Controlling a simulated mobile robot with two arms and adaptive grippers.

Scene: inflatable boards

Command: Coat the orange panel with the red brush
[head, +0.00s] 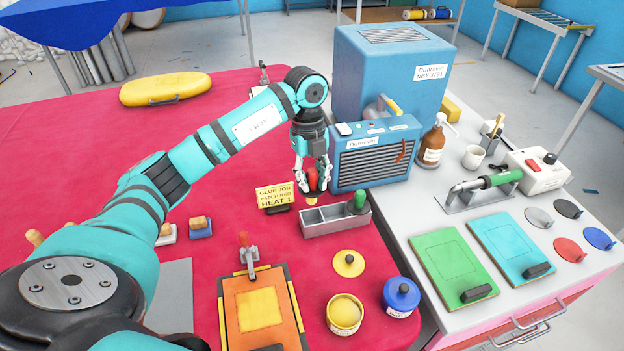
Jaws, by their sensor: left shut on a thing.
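The orange panel (289,330) lies on the red table at the front, with a yellow square patch (259,309) on it. A red-handled clamp (247,256) stands at its far edge. My left gripper (316,184) is shut on the red brush (313,177), over the far end of the grey brush tray (335,227). Most of the brush is hidden by the fingers; a small yellowish bit shows below them. A green-handled brush (357,202) stands in the tray's right end. An open pot with yellow contents (344,313) stands right of the panel. My right gripper is not in view.
A blue pot (400,296) and a yellow lid (348,263) are near the open pot. A yellow sign (275,196) reads "GLUE JOB PATCH RED HEAT 1". A blue heater box (375,157) stands behind the tray. Green (447,267) and cyan (510,248) panels lie on the right bench.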

